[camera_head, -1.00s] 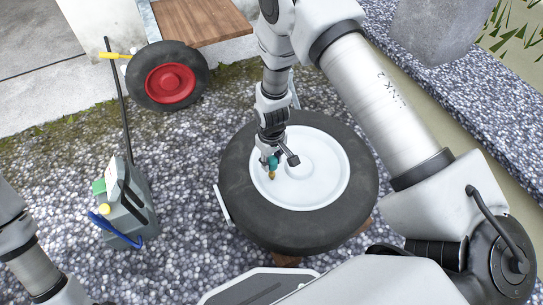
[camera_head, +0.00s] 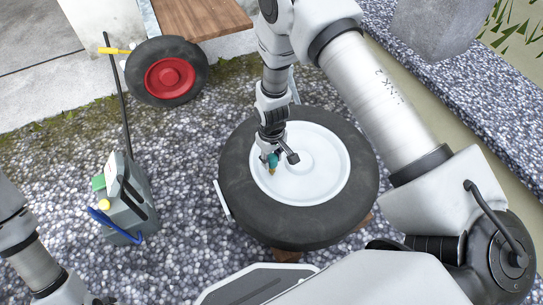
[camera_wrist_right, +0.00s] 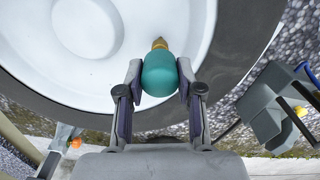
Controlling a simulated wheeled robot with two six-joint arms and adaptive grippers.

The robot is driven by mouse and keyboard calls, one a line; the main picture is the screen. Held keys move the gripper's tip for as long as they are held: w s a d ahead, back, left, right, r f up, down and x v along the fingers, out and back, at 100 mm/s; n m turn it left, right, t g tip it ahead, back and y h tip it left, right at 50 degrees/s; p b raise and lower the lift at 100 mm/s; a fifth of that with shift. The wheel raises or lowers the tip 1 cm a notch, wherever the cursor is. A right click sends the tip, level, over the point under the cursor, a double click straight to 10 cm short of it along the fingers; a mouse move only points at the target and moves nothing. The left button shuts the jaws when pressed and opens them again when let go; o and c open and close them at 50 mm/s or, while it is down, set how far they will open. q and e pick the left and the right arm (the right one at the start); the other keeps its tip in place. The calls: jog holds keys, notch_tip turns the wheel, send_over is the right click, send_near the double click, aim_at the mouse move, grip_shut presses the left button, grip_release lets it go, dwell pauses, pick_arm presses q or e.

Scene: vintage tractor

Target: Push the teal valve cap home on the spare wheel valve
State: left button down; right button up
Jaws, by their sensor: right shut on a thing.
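The spare wheel (camera_head: 240,205) lies flat, with a black tyre and a white rim (camera_head: 325,170). My right gripper (camera_head: 272,160) is over the left part of the rim. It is shut on the teal valve cap (camera_head: 273,160), which also shows between the two fingers in the right wrist view (camera_wrist_right: 159,75). The brass valve (camera_wrist_right: 160,43) shows at the far end of the cap, and the two appear in line. I cannot tell how far the cap sits over the valve. My left arm shows at the lower left, but its gripper is out of view.
A grey canister (camera_head: 128,205) with a blue hose stands left of the wheel. A red-hubbed wheel (camera_head: 168,75) and a wooden board (camera_head: 200,18) are behind. A stone block (camera_head: 435,25) is at the back right. Gravel lies between the canister and the wheel.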

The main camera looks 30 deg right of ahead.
jog(key=shift+f+b, duration=0.35)
jog(key=shift+f, duration=0.75)
jog(key=o, duration=1)
notch_tip(320, 180, up, 12)
jog(key=shift+r, duration=0.1)
jog(key=shift+s, duration=0.1)
